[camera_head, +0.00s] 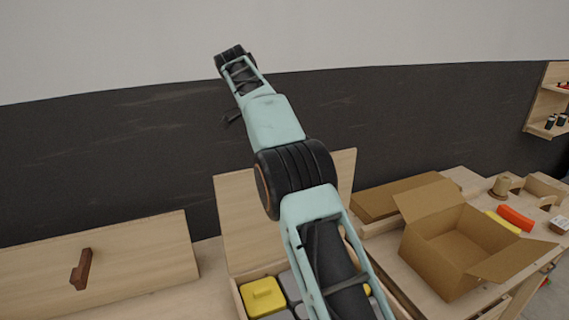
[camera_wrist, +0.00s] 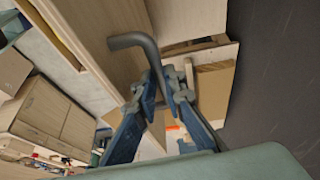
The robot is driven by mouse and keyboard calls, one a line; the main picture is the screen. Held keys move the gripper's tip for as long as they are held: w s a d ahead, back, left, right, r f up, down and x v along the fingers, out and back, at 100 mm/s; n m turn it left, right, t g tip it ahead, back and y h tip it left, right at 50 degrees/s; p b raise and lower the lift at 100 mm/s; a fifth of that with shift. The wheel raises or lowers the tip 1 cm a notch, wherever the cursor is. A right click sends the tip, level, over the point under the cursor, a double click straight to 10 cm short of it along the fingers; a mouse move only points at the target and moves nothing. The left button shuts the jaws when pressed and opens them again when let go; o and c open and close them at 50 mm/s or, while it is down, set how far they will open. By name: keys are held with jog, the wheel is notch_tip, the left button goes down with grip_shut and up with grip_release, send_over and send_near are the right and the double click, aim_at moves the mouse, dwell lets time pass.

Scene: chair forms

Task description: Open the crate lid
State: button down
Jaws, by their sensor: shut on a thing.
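The wooden crate (camera_head: 241,300) stands at the bottom centre of the head view, with its inside showing. Its lid (camera_head: 238,205) is raised and stands up at the crate's back edge, partly hidden behind my arm. In the wrist view, my gripper (camera_wrist: 163,88) is shut on a dark grey bent handle (camera_wrist: 132,40). The handle's far end meets a pale wooden panel (camera_wrist: 95,35), which appears to be the lid. In the head view my gripper cannot be made out clearly.
A yellow block (camera_head: 262,297) and grey ones lie in the crate. A wooden panel with a brown handle (camera_head: 81,270) stands at left. An open cardboard box (camera_head: 440,265) is at right, before a flat brown box (camera_head: 385,198). A dark wall rises behind.

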jog(key=shift+w+a+f, duration=0.1)
jog(key=shift+f, duration=0.35)
jog(key=shift+w+a+f, duration=0.1)
jog(key=shift+f, duration=0.3)
jog(key=c, duration=2.3)
grip_release()
jog(key=shift+c, duration=0.2)
jog(key=o, duration=0.3)
jog(key=shift+w, duration=0.4)
jog(key=shift+s+r, duration=0.1)
jog(key=shift+r, duration=0.1)
jog(key=shift+s+d+r, duration=0.1)
